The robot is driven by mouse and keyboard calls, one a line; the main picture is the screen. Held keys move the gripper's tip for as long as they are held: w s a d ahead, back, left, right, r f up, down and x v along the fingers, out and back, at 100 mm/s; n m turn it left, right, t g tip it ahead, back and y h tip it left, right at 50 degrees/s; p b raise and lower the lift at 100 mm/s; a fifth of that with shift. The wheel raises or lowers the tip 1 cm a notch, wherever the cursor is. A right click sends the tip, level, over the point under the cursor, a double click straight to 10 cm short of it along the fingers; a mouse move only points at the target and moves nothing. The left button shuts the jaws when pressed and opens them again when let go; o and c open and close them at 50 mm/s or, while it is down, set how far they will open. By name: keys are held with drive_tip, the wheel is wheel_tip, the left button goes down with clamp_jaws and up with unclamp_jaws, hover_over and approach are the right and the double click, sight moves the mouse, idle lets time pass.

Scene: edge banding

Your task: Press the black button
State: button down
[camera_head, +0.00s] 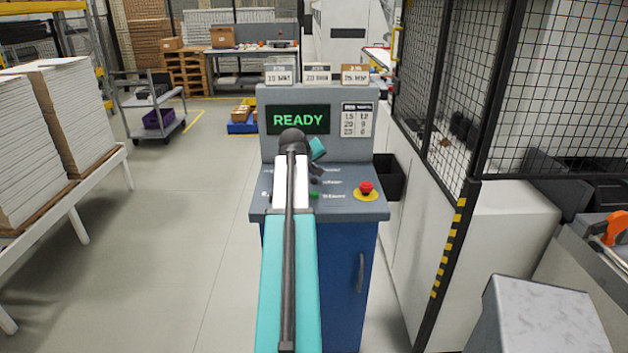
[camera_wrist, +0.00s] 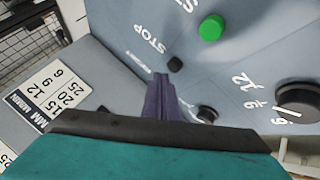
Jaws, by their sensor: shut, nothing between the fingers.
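The small black button (camera_wrist: 175,64) sits on the grey panel below the STOP lettering in the wrist view. My gripper (camera_wrist: 162,80) is shut and empty. Its fingertips appear just left of and below the black button in that view; I cannot tell whether they touch the panel. In the head view my gripper (camera_head: 316,172) is over the sloped panel of the control console (camera_head: 340,101). I cannot make out the black button there, where my arm covers part of the panel.
A green button (camera_wrist: 211,27) and a black knob (camera_wrist: 297,97) are close by. A smaller dark knob (camera_wrist: 207,113) is partly hidden by my gripper. The red emergency stop (camera_head: 366,187) is at the panel's right. The console screen (camera_head: 298,120) reads READY.

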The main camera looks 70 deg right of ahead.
wheel_tip(320, 180, up, 5)
drive_tip(key=p, duration=0.2)
drive_tip(key=shift+p, duration=0.35)
drive_tip(key=shift+f, duration=0.1)
idle(0.8)
